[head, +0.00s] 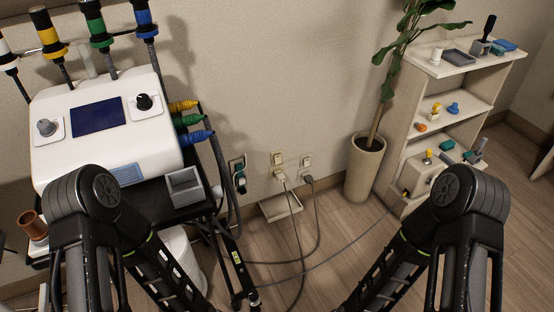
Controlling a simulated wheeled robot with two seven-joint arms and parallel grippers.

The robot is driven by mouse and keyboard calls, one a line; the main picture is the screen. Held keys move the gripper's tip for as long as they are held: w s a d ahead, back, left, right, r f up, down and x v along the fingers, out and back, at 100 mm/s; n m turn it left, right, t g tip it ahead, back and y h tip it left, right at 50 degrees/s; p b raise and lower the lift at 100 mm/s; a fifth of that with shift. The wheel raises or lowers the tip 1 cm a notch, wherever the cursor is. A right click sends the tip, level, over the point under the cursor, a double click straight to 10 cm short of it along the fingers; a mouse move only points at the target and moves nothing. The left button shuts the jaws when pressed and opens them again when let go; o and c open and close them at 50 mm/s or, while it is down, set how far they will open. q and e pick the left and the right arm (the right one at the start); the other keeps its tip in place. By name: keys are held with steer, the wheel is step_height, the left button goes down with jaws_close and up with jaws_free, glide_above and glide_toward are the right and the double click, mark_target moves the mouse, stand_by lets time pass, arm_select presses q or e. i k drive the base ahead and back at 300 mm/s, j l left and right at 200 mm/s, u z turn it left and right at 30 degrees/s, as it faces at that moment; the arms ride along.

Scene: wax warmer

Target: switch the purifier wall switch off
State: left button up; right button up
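Low on the wall are two small pale switch plates, a left one (277,158) and a right one (305,160). Each sits just above a socket with a plug in it, the left plug (279,175) pale and the right plug (308,180) grey. A darker wall plate with a dark plug (239,178) is further left, beside the trolley. I cannot tell which switch is the purifier's, nor whether either is on or off. Both my arms reach in from the bottom of the head view, but neither gripper shows. Nothing of mine is near the switches.
A white machine (97,115) with coloured probes stands on a black trolley at left; a white ribbed cylinder (181,262) is partly hidden below. Cables cross the floor (330,245). A shallow tray (281,207) lies below the switches. A potted plant (364,168) and shelf (440,95) stand right.

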mark_target(277, 158)
steer(key=i+l+z, duration=0.1)
steer(key=i+l, duration=0.25)
steer(key=i+l+z, duration=0.1)
steer(key=i+l, duration=0.25)
steer(key=i, duration=0.15)
steer(key=i+l+z, duration=0.1)
steer(key=i+l, duration=0.2)
steer(key=i, duration=0.15)
steer(key=i+l+z, duration=0.1)
steer(key=i+l, duration=0.2)
steer(key=i, duration=0.15)
